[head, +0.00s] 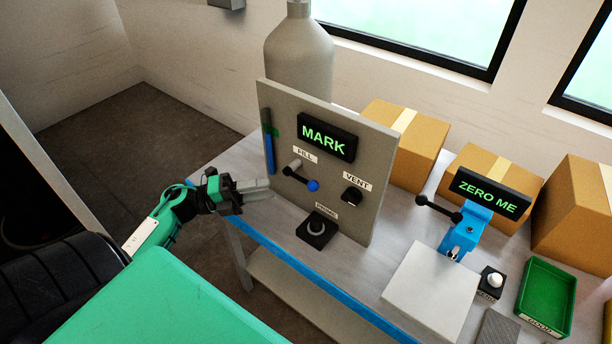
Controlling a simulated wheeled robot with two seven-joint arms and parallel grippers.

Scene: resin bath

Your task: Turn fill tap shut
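The fill tap (299,177) is on the upright grey panel (377,150), under the FILL label (306,156). It has a black lever ending in a blue knob, and the lever slants down to the right. My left gripper (272,189) is just left of the tap, near the panel's left edge, and apart from the lever. Its grey fingers lie close together with nothing visible between them. My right gripper is not in view.
A grey cylinder (299,60) stands behind. A blue device (465,230), cardboard boxes (405,140) and a green tray (547,293) are to the right.

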